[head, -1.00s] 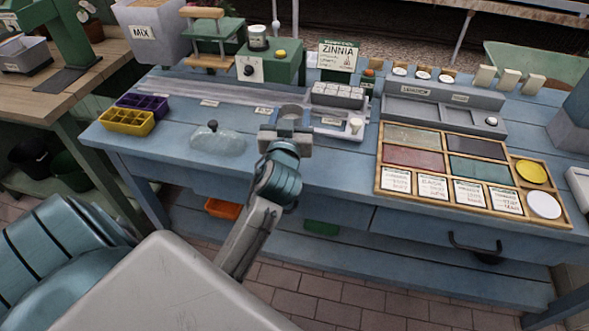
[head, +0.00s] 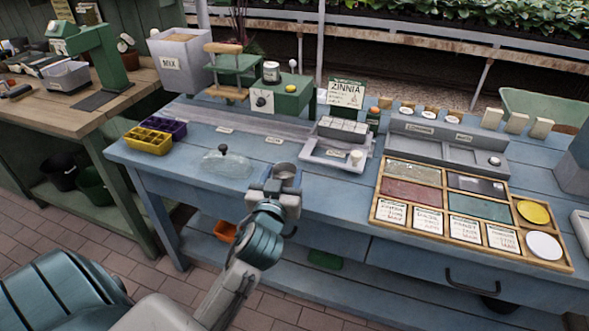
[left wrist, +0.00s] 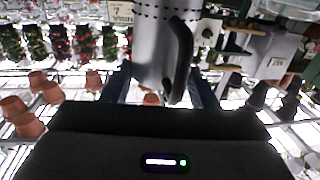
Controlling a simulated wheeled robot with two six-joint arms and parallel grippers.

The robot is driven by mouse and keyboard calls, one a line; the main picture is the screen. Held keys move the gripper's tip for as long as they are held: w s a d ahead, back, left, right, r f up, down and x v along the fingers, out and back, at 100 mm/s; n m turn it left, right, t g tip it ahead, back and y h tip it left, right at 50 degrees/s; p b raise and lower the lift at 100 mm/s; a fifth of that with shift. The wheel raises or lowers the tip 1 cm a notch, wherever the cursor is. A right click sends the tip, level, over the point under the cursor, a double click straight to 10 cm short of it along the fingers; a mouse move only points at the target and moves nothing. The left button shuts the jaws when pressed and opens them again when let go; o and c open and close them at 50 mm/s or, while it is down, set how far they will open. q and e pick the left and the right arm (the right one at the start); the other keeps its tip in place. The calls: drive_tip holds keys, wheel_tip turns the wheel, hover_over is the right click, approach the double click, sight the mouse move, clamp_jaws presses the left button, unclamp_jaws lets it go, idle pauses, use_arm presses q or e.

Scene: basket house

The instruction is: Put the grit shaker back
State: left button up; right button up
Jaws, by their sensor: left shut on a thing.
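My left gripper (head: 274,193) is shut on a grey metal shaker (head: 285,171) and holds it over the front part of the blue bench (head: 330,198). In the left wrist view the shaker (left wrist: 153,50) is a steel cylinder with rows of small holes and a dark handle (left wrist: 180,58) on its right side. The gripper fingers (left wrist: 158,88) stand on either side of it. Its top is cut off there. I cannot tell its exact height above the bench. Small label plates (head: 274,140) lie behind it, too small to read. My right gripper is not in view.
A clear domed cover (head: 226,164) is left of the shaker. A grey tray with white cells (head: 337,150) is at its right, and a wooden sorting tray (head: 470,199) lies farther right. A green box with a knob (head: 285,97) stands behind. The bench front is clear near the gripper.

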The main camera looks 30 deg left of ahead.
sight(292, 166)
use_arm(q)
drive_tip(key=x, duration=0.5)
drive_tip(key=d+p+x, duration=0.1)
drive_tip(key=x, duration=0.1)
drive_tip(key=shift+w+f, duration=0.35)
drive_tip(key=shift+w, duration=0.25)
drive_tip(key=shift+f, duration=1.75)
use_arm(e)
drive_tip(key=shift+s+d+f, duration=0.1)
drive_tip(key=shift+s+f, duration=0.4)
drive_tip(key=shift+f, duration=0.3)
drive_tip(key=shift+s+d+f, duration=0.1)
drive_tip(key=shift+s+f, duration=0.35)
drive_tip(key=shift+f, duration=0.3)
use_arm(q)
drive_tip(key=shift+f, duration=0.1)
drive_tip(key=o, duration=1.1)
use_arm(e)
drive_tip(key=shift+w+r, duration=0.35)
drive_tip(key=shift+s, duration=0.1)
